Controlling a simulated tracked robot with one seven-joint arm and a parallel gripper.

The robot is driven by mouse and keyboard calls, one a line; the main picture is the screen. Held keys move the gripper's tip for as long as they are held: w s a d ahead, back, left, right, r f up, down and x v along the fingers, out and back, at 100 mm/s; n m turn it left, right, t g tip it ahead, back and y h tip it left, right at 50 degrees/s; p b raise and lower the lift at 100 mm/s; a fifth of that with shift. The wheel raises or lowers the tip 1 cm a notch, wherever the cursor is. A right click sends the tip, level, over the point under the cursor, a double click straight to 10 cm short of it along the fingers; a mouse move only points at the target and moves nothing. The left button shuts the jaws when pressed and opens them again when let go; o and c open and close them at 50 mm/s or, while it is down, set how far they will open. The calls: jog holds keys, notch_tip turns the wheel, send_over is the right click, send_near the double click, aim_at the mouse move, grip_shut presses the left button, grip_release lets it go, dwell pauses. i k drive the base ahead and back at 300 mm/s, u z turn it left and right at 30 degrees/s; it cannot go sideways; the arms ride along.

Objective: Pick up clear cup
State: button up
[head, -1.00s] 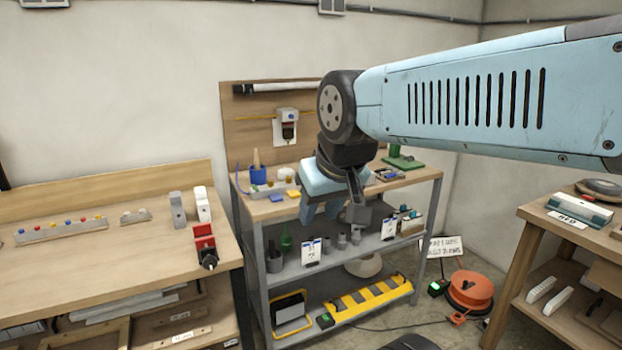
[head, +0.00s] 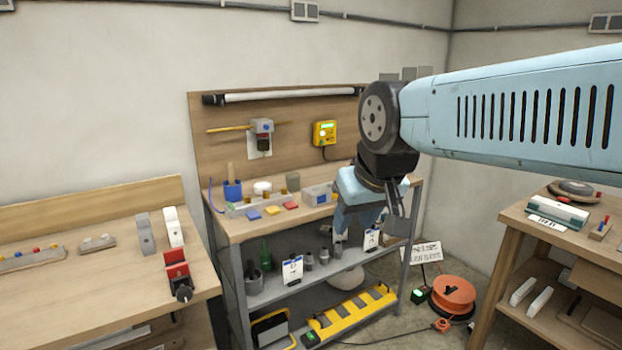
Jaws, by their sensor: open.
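I cannot pick out a clear cup with certainty. Small amber-brown vessels (head: 254,196) stand with a long pale holder on the middle workbench top (head: 236,229), beside a white round container (head: 262,188) and a blue cup (head: 232,190) with a stick in it. My gripper (head: 369,222) hangs at the right front of this bench, pointing down. Its jaws are apart with nothing visible between them. The gripper hides part of the bench's right end and the shelf behind it.
Blue and red pads and a grey box (head: 318,194) lie on the benchtop. Below are a shelf with a green bottle (head: 265,254) and a yellow rack (head: 350,312). Other benches stand left (head: 90,285) and right (head: 500,220). An orange reel (head: 452,295) sits on the floor.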

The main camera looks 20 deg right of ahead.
aim_at(293, 179)
jog(key=z, duration=0.45)
jog(key=i, duration=1.2)
jog(key=u, duration=2.05)
jog(key=k, duration=0.95)
jog(key=z, duration=1)
